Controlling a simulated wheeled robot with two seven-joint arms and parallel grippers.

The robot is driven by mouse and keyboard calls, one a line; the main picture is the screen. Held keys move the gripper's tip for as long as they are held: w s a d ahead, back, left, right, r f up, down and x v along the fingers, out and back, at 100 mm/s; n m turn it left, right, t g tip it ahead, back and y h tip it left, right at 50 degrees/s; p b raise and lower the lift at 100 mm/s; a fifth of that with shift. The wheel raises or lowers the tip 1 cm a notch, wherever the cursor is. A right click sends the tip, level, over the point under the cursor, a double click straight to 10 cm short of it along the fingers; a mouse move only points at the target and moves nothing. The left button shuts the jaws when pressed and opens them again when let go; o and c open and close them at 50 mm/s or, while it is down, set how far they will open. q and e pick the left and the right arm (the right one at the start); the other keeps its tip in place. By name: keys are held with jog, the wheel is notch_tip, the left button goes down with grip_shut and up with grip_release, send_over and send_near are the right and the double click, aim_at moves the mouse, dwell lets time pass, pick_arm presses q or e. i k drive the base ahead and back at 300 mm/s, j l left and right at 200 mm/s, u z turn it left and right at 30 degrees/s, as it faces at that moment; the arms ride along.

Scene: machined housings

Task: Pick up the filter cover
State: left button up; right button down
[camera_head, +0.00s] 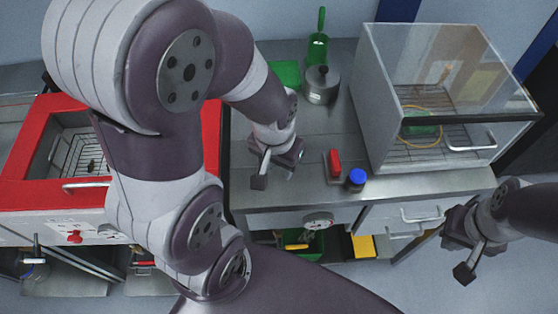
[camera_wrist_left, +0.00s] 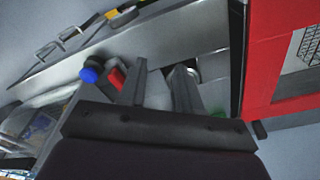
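I cannot tell which thing in view is the filter cover; nothing is clearly recognisable as one. My left gripper (camera_head: 274,172) hangs over the front part of the metal counter, left of a small red object (camera_head: 335,162) and a blue-capped dark jar (camera_head: 356,179). In the left wrist view its two fingers (camera_wrist_left: 160,86) stand apart with nothing held between them. The red object (camera_wrist_left: 116,79) and blue cap (camera_wrist_left: 90,74) lie left of the fingers there. My right gripper (camera_head: 463,246) is out beyond the counter's front right, touching nothing visible; its finger gap is unclear.
A clear-lidded box (camera_head: 385,117) with a rack stands right on the counter (camera_head: 300,185). A lidded metal pot (camera_head: 322,85), a green scoop (camera_head: 318,45) and a green board (camera_head: 286,72) are behind. A red-framed unit (camera_head: 30,187) stands left. My left arm hides much of the middle.

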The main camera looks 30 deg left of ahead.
aim_at(322, 85)
jog(key=i+l+u, duration=0.3)
jog(key=l, duration=0.25)
jog(key=i+l+u, duration=0.15)
jog(key=l, duration=0.15)
jog(key=i+l+u, duration=0.1)
jog(key=l, duration=0.25)
